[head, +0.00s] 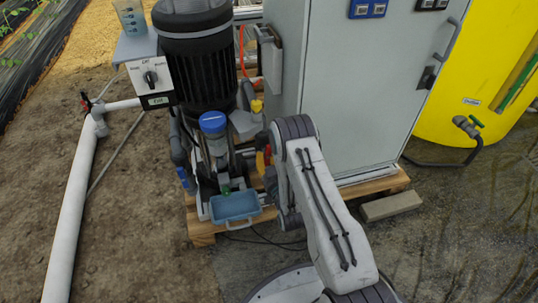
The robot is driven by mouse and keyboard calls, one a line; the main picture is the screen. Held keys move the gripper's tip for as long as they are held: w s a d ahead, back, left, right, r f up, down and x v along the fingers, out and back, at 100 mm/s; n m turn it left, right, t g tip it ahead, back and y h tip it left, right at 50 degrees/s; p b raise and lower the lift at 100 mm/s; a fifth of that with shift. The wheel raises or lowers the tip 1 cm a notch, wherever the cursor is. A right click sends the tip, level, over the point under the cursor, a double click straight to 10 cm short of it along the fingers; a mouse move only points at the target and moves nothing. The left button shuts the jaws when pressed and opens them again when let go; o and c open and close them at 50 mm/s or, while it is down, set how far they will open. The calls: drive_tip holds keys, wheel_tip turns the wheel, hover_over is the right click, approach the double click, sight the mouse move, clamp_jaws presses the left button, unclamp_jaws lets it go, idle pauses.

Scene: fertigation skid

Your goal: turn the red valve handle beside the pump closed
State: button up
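The pump is a tall unit with a black motor (198,65) on a wooden pallet. A small red handle part (268,155) shows right of the pump, close beside a yellow handle (260,162). My raised arm stands just right of them and partly covers this spot, so the red part's full shape and angle cannot be told. A red-handled valve (86,101) sits on the white pipe farther left. My gripper cannot be made out; my arm's upper link seems to hide it.
A grey cabinet (350,85) stands behind my arm. A blue tray (236,207) lies at the pump's foot on the pallet (201,228). A control box (150,77) stands upper left, a yellow tank (485,70) right. Bare ground lies front left.

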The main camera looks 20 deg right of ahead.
clamp_jaws()
drive_tip(key=shift+m, duration=0.3)
drive_tip(key=m, duration=0.7)
drive_tip(key=shift+a+f, duration=0.1)
drive_tip(key=shift+f, duration=0.05)
drive_tip(key=m, duration=0.4)
drive_tip(key=shift+a+m, duration=0.1)
drive_tip(key=shift+m, duration=0.3)
drive_tip(key=shift+f+m, duration=0.1)
drive_tip(key=shift+m, duration=1.8)
